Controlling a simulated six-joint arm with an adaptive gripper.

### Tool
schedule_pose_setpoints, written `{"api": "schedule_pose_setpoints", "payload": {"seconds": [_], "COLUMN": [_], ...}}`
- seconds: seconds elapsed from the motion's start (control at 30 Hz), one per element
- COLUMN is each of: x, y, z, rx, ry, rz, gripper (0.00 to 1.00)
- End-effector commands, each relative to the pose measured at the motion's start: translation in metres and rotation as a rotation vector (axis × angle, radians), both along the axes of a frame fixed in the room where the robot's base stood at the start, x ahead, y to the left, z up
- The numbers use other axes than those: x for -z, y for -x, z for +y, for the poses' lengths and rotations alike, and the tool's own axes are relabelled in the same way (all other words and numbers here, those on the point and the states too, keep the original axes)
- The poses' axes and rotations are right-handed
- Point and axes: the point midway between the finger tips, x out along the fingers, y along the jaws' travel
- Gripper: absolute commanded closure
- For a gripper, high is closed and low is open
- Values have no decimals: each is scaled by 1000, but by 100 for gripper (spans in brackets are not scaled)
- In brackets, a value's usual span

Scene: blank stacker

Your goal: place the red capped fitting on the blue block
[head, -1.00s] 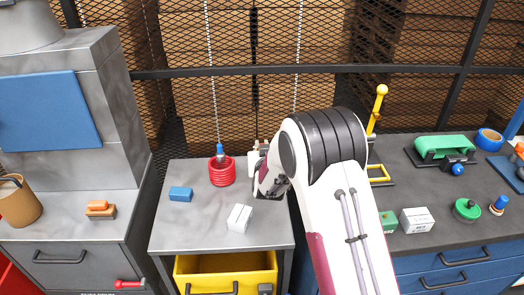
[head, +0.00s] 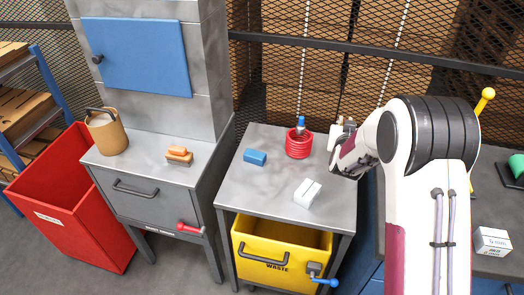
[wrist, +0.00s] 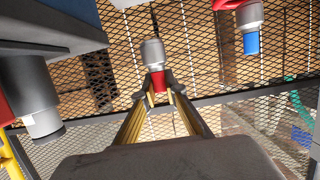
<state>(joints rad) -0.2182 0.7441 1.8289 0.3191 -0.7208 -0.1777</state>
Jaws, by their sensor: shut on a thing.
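The blue block (head: 255,157) lies on the grey worktable (head: 265,190), left of the red coil. My gripper (wrist: 158,92) is shut on the red capped fitting (wrist: 153,53), a grey cylinder whose red end is between the fingertips in the wrist view. In the head view my gripper (head: 343,136) is at the right of the worktable, right of the coil and apart from the blue block. My arm hides part of it there, and the held fitting is hard to make out.
A red coil (head: 299,149) with a blue-capped fitting (head: 301,123) standing in it is between gripper and block. A white box (head: 307,193) lies nearer the front. A yellow waste drawer (head: 282,263) is below. The tabletop around the blue block is clear.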

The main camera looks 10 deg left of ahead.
Motion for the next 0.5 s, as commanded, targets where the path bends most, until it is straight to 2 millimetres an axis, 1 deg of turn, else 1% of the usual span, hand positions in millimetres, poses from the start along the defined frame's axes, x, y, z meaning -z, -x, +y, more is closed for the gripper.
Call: {"api": "schedule_pose_setpoints", "payload": {"seconds": [0.03,0.3,0.5], "x": [-10,-49,-74], "y": [0,0,0], "z": [0,0,1], "rx": [1,0,-2], "ry": [-2,-1,-1], "rz": [-4,-4,-3], "gripper": [100,100,100]}}
